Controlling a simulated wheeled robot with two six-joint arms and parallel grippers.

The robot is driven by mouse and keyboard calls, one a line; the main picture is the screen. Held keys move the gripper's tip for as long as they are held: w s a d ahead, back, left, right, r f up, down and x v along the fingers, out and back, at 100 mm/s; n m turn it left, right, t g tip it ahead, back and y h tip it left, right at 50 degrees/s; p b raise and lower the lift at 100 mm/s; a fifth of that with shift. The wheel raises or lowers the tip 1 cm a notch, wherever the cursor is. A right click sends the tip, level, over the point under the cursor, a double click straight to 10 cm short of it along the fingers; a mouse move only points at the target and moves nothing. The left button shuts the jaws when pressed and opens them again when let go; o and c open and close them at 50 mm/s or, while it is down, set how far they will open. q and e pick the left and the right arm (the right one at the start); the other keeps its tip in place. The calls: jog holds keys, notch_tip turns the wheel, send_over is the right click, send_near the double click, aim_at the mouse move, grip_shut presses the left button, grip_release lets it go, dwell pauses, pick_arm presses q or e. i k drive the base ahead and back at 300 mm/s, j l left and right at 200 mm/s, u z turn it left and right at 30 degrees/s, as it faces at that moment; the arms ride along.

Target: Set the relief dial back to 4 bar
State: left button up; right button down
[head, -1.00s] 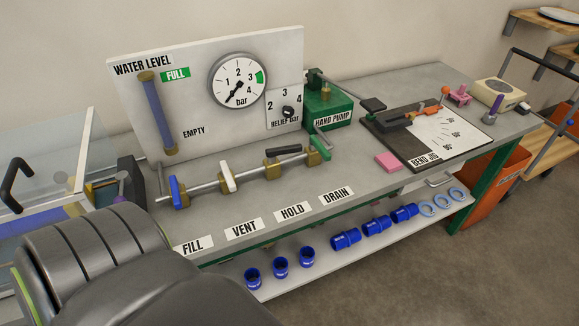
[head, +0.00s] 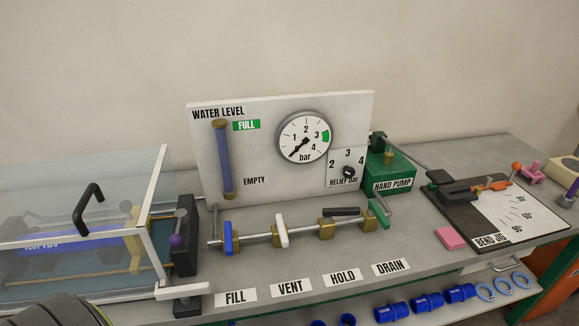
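The relief dial (head: 348,172) is a small black knob on the lower right of the white upright panel (head: 270,185). The numbers 2, 3 and 4 stand around it, with the label "RELIEF bar" at it. The knob is too small to tell which number it points at. The round pressure gauge (head: 305,137) is up and left of the dial; its black needle points down-left, below the 1. Neither gripper is in view. Only a dark rounded part of my own arm shows at the bottom left corner, well away from the dial.
A pipe with blue (head: 228,238), white (head: 281,230), black (head: 341,211) and green (head: 379,213) valve handles runs before the panel. The green hand pump (head: 390,172) stands right of the dial. A clear-covered box (head: 80,210) is at left. The bend jig (head: 475,215) is at right.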

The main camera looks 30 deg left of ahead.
aim_at(349, 172)
jog(key=i+l+u, duration=0.2)
jog(key=u, duration=0.25)
jog(key=i+l+u, duration=0.2)
jog(key=u, duration=0.3)
jog(key=i+l+u, duration=0.1)
jog(key=l+u, duration=0.35)
jog(key=i+l+u, duration=0.1)
jog(key=l+u, duration=0.2)
jog(key=u, duration=0.2)
